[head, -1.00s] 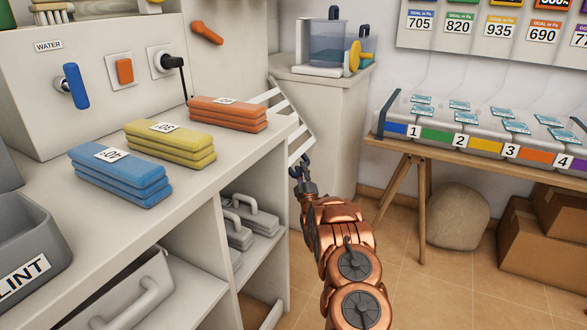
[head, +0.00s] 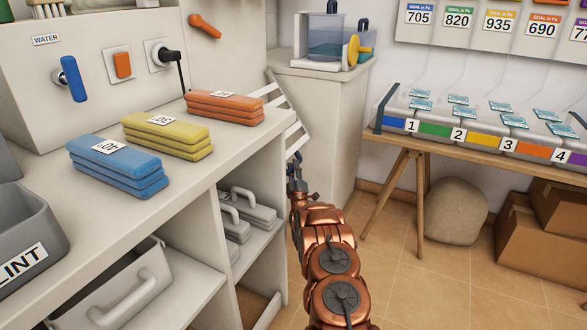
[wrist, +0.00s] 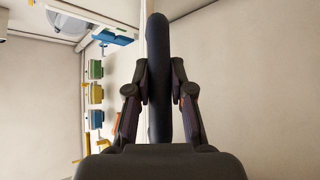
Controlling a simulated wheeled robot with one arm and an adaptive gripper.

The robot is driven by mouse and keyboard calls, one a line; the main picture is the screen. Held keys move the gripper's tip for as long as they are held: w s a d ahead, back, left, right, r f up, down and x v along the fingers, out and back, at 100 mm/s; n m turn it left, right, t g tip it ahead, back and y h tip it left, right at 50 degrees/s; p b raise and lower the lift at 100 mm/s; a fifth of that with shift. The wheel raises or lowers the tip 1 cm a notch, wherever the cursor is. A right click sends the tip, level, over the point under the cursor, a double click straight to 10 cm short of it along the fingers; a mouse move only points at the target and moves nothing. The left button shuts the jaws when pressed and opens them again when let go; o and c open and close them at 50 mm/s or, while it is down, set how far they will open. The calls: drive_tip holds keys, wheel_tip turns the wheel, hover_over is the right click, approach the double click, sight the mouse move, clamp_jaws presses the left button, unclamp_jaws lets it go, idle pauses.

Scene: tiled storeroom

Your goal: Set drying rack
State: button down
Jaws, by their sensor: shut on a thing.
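The drying rack (head: 293,126) is a white slatted panel, tilted beside the far right corner of the counter. Its left part is hidden behind the counter edge. My gripper (head: 296,178) is just below the rack's lower end, beside the counter's right side. In the wrist view, my gripper (wrist: 160,90) is shut on a dark upright bar (wrist: 158,48), with one finger on each side. The bar's joint to the rack is not clear in either view.
The counter (head: 215,170) holds blue (head: 117,166), yellow (head: 167,135) and orange (head: 224,107) stacks. A white cabinet (head: 325,120) stands behind the rack. A wooden trestle table (head: 400,145) is at right. Tiled floor is free between counter and table.

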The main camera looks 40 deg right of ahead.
drive_tip(key=c, duration=1)
unclamp_jaws()
drive_tip(key=shift+r, duration=0.1)
drive_tip(key=shift+v, duration=6)
